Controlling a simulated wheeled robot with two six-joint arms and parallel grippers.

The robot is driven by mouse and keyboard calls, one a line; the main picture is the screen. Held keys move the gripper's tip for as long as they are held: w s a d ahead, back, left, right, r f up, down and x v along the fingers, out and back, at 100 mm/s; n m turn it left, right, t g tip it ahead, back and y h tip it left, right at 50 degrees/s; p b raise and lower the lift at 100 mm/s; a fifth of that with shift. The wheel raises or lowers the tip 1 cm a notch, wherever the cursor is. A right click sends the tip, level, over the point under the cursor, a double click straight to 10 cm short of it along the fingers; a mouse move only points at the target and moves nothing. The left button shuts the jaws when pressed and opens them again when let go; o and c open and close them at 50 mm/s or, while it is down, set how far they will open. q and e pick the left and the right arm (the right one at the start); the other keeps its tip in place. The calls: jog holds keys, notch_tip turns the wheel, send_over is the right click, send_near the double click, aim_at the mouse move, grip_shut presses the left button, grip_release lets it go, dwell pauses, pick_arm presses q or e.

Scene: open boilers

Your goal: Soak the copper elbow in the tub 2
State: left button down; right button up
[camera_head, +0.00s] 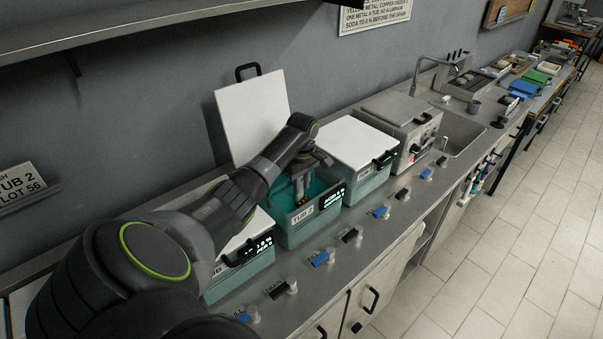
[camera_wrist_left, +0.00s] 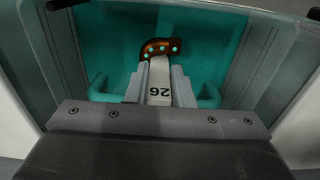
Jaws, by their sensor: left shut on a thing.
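The copper elbow (camera_wrist_left: 160,48) is a brown curved piece with several teal spots, on a pale tag marked 26 (camera_wrist_left: 160,88). My left gripper (camera_wrist_left: 158,85) is shut on the tag, with the elbow just beyond the fingertips. In the head view my left gripper (camera_head: 300,183) points down into tub 2 (camera_head: 300,229), a teal tub labelled TUB 2. The lid (camera_head: 252,115) of tub 2 stands raised behind it. Teal liquid shows inside; I cannot tell how deep the elbow is in it. My right gripper is not in view.
A closed tub with a white lid (camera_head: 354,143) stands right of tub 2, and another closed tub (camera_head: 240,279) stands left. Blue and black valves (camera_head: 321,257) line the counter front. A sink (camera_head: 463,133) lies further right.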

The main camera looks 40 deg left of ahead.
aim_at(302, 200)
pick_arm(q)
notch_tip(302, 200, up, 12)
jog(key=shift+f, duration=0.25)
dwell(0.8)
dwell(1.3)
